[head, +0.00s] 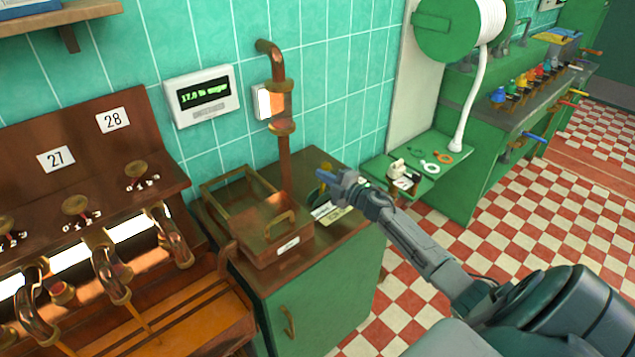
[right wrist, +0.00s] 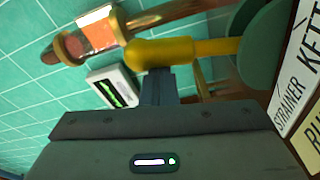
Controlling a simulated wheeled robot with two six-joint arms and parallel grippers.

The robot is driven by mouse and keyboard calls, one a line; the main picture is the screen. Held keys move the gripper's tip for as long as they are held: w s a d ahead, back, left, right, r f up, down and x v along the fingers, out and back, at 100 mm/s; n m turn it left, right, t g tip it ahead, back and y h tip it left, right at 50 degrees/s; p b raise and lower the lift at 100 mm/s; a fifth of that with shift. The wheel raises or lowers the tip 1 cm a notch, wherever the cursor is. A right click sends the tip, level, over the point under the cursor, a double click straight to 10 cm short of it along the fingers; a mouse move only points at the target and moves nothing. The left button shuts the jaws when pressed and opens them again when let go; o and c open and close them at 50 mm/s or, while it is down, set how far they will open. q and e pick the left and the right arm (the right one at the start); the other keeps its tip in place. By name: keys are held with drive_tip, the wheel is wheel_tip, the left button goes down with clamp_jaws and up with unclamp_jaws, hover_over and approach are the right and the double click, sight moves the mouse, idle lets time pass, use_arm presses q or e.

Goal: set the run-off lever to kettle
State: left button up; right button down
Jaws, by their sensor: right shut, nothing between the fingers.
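The run-off lever has a yellow handle (right wrist: 165,52) on a dark green round hub (right wrist: 262,45), seen close in the right wrist view. A white plate (right wrist: 292,88) beside the hub carries the words STRAINER and KETT, cut off by the frame edge. I cannot tell which word the lever is set to. My right gripper (head: 325,177) is shut and empty, over the back of the green cabinet. Its fingertips (right wrist: 158,74) are right at the yellow handle; I cannot tell whether they touch. In the head view the gripper mostly hides the lever. My left gripper is out of view.
A copper box (head: 270,228) and a copper pipe (head: 284,150) stand left of the gripper on the green cabinet (head: 340,280). A lit display (head: 202,95) hangs on the tiled wall. A green shelf (head: 425,175) with small items is to the right.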

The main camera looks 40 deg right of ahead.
drive_tip(key=shift+w+d+f+m, duration=0.1)
drive_tip(key=shift+d+f+m, duration=0.1)
drive_tip(key=shift+d+m, duration=1.3)
drive_tip(key=shift+a, duration=0.15)
